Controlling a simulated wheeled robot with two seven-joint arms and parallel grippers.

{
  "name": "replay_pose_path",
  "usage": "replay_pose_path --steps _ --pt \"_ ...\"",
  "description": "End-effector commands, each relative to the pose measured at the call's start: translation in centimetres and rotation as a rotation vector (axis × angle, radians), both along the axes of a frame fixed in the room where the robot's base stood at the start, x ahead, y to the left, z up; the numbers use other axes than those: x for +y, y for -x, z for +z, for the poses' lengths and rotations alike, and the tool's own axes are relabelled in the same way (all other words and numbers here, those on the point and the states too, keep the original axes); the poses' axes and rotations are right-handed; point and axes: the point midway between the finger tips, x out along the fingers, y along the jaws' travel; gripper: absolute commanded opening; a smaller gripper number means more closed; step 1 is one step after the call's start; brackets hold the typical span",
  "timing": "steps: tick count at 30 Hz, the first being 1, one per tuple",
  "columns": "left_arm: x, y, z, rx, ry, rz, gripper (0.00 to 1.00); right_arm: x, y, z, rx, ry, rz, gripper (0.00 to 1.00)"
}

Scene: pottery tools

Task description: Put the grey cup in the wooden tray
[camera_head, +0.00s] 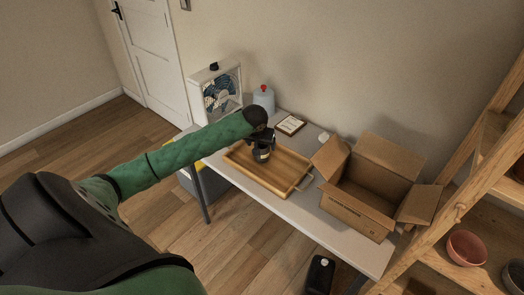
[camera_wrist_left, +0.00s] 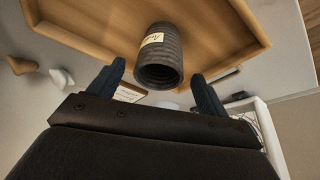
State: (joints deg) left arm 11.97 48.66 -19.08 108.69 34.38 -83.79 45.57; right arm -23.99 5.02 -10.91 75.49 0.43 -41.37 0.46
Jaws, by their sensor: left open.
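The grey cup (camera_head: 263,155) is dark, ribbed and carries a pale label. It stands over the left part of the wooden tray (camera_head: 297,183), which has raised sides and lies on the table. My left gripper (camera_head: 261,139) is at the cup's upper part. In the left wrist view the cup (camera_wrist_left: 160,62) shows its round opening between the two spread fingers, with a gap on each side. The wooden tray (camera_wrist_left: 220,40) shows behind it. My left gripper is open. Whether the cup's base touches the tray floor is hard to tell. My right gripper is not seen.
An open cardboard box (camera_head: 370,190) stands right of the tray. A jug with a red cap (camera_head: 264,99), a small framed card (camera_head: 291,125) and a boxed wave picture (camera_head: 219,92) are at the back. A wooden shelf with a pink bowl (camera_head: 466,247) stands at far right.

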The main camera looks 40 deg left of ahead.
Motion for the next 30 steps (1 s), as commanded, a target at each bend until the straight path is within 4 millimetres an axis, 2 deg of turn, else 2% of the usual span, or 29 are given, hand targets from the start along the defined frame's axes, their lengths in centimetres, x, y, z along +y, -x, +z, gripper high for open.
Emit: replay_pose_path --steps 6,12,30 --pt "-0.5 1.4 3.4 -0.002 -0.001 -0.002 0.77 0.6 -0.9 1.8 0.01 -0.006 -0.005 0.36" --pt "-0.7 2.1 5.3 0.0 0.0 0.0 0.77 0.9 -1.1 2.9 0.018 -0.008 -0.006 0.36" --pt "-0.8 2.2 5.7 0.001 0.0 0.0 0.77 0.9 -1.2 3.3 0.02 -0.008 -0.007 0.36"
